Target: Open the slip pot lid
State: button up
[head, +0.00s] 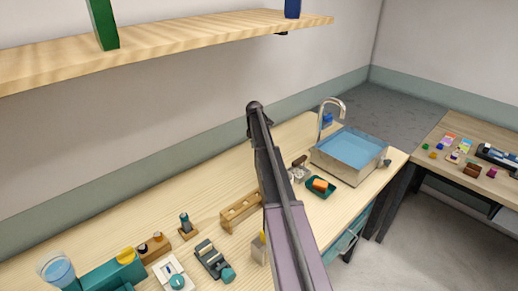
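I cannot pick out the slip pot or its lid with certainty. A small grey and brown item (299,171) stands on the bench right of my arm, too small to identify. A pale block-like thing with a bit of yellow (259,248) is partly hidden behind the left edge of my arm. My arm rises from the bottom of the head view over the bench, up to a dark joint near the wall. I cannot make out my gripper's fingers.
A sink (350,150) stands at right. A shelf (170,42) overhangs the back.

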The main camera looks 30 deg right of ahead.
jog(key=w+a+f, duration=0.1)
jog(key=w+a, duration=0.1)
jog(key=w, duration=0.8)
jog(key=shift+a+b, duration=0.25)
jog(key=shift+b, duration=0.1)
dwell(0.9)
dwell(0.6)
jog(key=s+a+m, duration=0.7)
jog(key=s+a, duration=0.3)
jog(key=s, duration=0.5)
jog(key=s+a+m, duration=0.7)
jog(key=s+a, duration=0.4)
jog(key=s, duration=0.4)
jog(key=s+a+m, duration=0.6)
jog(key=s+a, duration=0.4)
jog(key=s, duration=0.5)
jog(key=shift+a+m+t, duration=0.3)
jog(key=shift+m+t, duration=0.1)
